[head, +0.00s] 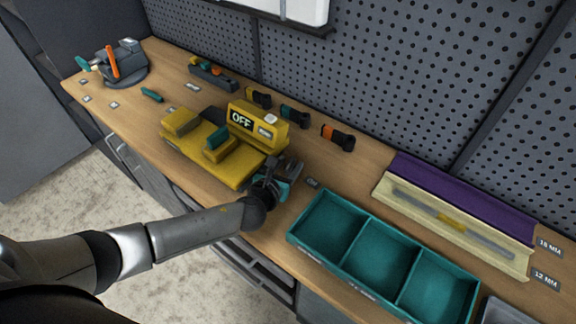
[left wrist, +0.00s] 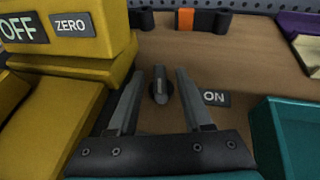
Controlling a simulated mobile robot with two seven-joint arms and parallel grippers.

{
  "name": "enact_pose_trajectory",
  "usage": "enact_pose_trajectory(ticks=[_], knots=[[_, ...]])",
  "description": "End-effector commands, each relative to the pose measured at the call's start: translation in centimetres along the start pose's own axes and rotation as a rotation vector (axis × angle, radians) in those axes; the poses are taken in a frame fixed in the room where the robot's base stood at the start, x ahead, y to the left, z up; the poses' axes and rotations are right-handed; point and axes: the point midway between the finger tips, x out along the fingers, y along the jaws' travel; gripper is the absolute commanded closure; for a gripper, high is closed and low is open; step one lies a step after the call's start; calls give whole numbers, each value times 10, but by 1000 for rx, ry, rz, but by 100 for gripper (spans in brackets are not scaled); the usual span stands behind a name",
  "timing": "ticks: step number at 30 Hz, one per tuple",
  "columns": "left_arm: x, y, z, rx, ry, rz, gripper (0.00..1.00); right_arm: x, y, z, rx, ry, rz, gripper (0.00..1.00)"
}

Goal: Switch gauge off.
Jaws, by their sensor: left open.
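The yellow gauge (head: 268,132) stands on the bench with a dark display reading OFF; its yellow body also shows at the left of the left wrist view (left wrist: 70,75). A ZERO label sits beside the OFF display. My left gripper (head: 278,176) is open and empty to the right of the gauge, low over the bench. In the left wrist view, a small dark knob (left wrist: 159,88) shows between the spread fingers (left wrist: 160,76), with clear space on both sides. An ON label (left wrist: 214,97) lies to the right of the knob. My right gripper is not in view.
A teal three-compartment tray (head: 330,254) stands close to the right of my left gripper. Several clamp-like items, one orange and black (head: 338,138), line the back by the pegboard (head: 410,70). A vise-like tool (head: 120,65) stands at the far left.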

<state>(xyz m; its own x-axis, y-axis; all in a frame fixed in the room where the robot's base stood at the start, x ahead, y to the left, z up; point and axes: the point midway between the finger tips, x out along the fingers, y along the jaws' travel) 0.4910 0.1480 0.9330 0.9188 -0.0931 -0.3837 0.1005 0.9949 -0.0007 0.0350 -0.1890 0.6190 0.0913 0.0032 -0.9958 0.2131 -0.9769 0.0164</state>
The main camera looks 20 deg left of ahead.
Motion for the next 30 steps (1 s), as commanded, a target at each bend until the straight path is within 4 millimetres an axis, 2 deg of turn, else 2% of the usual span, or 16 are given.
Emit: enact_pose_trajectory(ticks=[6,19,30], knots=[[0,0,0,0,0,0,52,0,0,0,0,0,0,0],[0,0,0,0,0,1,100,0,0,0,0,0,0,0],[0,0,0,1,0,0,100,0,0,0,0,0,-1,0]])
